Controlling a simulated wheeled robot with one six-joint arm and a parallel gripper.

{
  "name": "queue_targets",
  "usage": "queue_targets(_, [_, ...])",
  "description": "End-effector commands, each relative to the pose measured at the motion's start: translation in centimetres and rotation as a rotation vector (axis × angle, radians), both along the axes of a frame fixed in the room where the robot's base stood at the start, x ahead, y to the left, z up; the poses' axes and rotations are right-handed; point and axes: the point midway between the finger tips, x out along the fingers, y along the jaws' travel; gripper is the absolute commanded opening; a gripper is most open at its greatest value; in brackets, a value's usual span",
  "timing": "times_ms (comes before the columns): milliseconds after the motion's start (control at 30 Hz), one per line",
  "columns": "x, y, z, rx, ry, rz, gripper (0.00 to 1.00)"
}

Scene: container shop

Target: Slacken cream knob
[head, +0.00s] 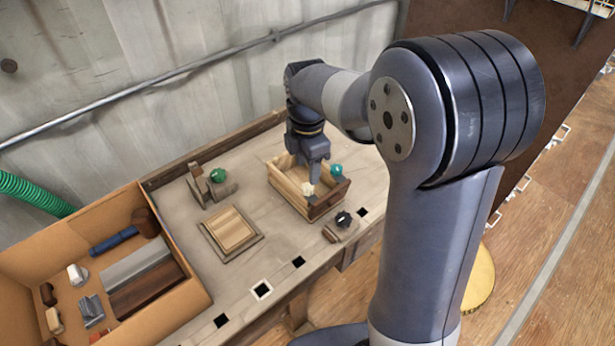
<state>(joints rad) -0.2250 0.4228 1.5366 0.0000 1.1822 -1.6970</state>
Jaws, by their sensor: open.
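The cream knob (307,189) is small and pale and shows at the open-topped wooden box (288,187) on the bench. My gripper (315,178) points down over the box, with its fingers just above or beside the cream knob. The fingers partly cover the knob and the inside of the box. I cannot tell whether they touch the knob. The gripper is open.
A teal knob (336,170) is close by on the right. A green knob (218,175) sits on a wooden bracket to the left, and a black knob (344,219) in front. A wooden board (231,229) and a large tray (196,283) of parts lie left.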

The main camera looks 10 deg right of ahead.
Motion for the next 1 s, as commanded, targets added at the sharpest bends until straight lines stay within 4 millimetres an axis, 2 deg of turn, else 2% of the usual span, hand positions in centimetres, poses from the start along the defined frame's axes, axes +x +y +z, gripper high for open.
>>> queue_targets(33, [0.1, 0.0, 1.1, 0.000, -0.004, 0.000, 0.49])
queue_targets(200, [0.0, 0.0, 3.5, 0.001, -0.002, 0.000, 0.49])
queue_targets(400, [0.0, 0.0, 4.5, 0.000, 0.001, 0.000, 0.49])
queue_targets(767, [0.0, 0.0, 4.1, -0.001, 0.003, 0.000, 0.49])
queue_targets(867, [0.0, 0.0, 3.2, -0.001, 0.003, 0.000, 0.49])
queue_targets(1000, [-0.1, 0.0, 0.9, -0.001, 0.005, 0.000, 0.49])
